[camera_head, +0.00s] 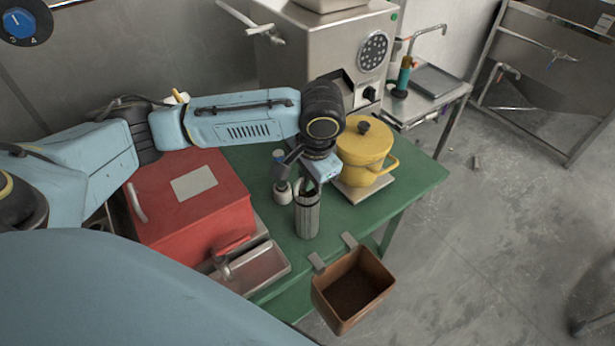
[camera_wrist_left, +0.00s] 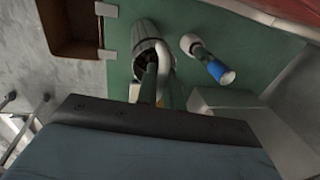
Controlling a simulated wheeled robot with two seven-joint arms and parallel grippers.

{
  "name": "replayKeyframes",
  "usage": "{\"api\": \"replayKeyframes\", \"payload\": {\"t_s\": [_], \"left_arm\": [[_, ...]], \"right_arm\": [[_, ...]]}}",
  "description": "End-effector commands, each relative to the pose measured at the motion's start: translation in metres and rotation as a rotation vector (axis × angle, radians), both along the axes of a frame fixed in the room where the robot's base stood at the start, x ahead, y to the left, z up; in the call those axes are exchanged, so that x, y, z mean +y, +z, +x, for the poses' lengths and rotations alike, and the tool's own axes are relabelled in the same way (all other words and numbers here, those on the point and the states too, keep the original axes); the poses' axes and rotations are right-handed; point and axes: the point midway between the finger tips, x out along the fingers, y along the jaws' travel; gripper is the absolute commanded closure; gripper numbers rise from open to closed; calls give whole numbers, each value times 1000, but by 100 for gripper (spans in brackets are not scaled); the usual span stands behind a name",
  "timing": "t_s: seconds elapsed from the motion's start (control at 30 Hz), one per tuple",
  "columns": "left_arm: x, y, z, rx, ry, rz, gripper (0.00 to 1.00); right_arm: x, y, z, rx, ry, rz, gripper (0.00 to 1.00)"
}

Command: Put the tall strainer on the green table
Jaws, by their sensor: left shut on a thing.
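The tall strainer (camera_head: 307,216) is a grey metal cylinder, upright over the front part of the green table (camera_head: 409,184). I cannot tell whether its base touches the tabletop. My left gripper (camera_head: 307,187) reaches down from above and is shut on the strainer at its top, by the curved handle. The left wrist view shows the strainer's open rim (camera_wrist_left: 148,33) with the gripper fingers (camera_wrist_left: 150,85) over it. The arm and wrist hide part of the strainer's top. My right gripper is in neither view.
A small white bottle with a blue top (camera_head: 281,185) stands close left of the strainer. A yellow pot (camera_head: 365,147) is behind right, a red box (camera_head: 190,215) at left. A brown open bin (camera_head: 352,290) hangs at the front edge. Bare green tabletop lies right of the strainer.

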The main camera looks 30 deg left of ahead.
Motion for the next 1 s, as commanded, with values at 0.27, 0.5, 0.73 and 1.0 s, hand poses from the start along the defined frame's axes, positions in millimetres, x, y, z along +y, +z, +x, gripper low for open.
{"api": "replayKeyframes", "payload": {"t_s": [0.27, 0.5, 0.73, 1.0], "left_arm": [[0, 0, 0, -2, 0, -1, 100], [0, -2, 0, -1, 0, -1, 70], [0, -2, 0, -1, 0, 0, 70], [-5, 23, -1, -3, -2, -2, 70]], "right_arm": [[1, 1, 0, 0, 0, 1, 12], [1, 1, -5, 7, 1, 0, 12], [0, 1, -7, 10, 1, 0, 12], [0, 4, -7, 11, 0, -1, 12]]}}
